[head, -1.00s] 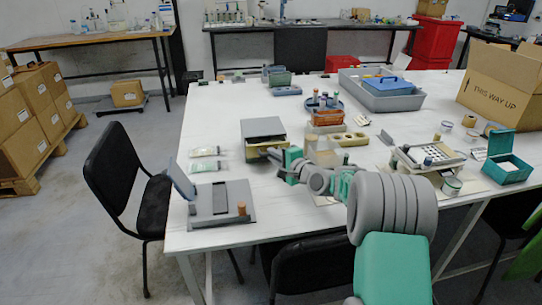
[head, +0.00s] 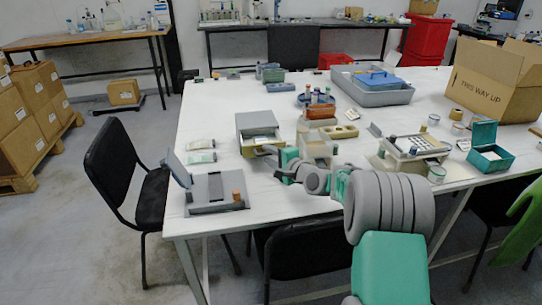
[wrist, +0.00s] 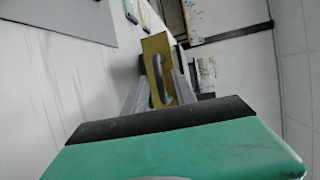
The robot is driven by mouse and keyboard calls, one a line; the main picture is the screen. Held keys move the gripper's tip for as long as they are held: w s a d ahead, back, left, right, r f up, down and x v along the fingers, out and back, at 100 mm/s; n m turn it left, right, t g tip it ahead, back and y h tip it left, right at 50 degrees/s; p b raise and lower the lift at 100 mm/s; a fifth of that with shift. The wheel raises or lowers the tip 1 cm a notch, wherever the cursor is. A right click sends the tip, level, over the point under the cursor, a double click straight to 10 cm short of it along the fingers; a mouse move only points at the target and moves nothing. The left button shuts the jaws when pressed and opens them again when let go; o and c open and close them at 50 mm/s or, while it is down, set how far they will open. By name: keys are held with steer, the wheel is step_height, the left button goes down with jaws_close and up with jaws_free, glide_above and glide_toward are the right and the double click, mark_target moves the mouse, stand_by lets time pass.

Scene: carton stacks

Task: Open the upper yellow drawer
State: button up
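The grey drawer cabinet (head: 256,119) stands on the white table, left of the middle in the head view. Its upper drawer is partly out, with a pale interior (head: 262,134) showing below the cabinet top. In the wrist view, the yellow drawer front (wrist: 156,45) and its grey bow handle (wrist: 160,78) are straight ahead. My gripper (wrist: 160,80) has one finger on each side of the handle and is shut on it. It also shows at the cabinet's front in the head view (head: 268,150), where the fingertips are small and partly hidden.
Left of the cabinet lie two pale packets (head: 201,150) and a grey stand (head: 216,190). A beige block (head: 318,148) and a red-brown rack (head: 316,108) stand close on the right. A black chair (head: 290,245) is at the table's front edge.

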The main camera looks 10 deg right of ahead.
steer(key=shift+s, duration=0.1)
steer(key=v, duration=0.7)
steer(key=shift+s+d, duration=0.2)
steer(key=shift+s, duration=0.05)
steer(key=s+a+r+n+g+h+p, duration=0.1)
steer(key=s+a+r+n+g+p, duration=0.3)
steer(key=s, duration=0.3)
steer(key=s+a+r+n+g+h+p, duration=0.2)
steer(key=s+a+r+n+g+p, duration=0.15)
steer(key=s+n+p, duration=0.3)
steer(key=s+d+r+n+g+h+p, duration=0.1)
steer(key=s+n+g, duration=0.1)
steer(key=s, duration=0.7)
steer(key=s+d+r+n+g+h+p, duration=0.1)
steer(key=s+d+n+h+p, duration=0.1)
steer(key=s, duration=0.7)
steer(key=shift+s+g+p, duration=0.2)
steer(key=shift+g+p, duration=0.1)
steer(key=shift+g, duration=0.05)
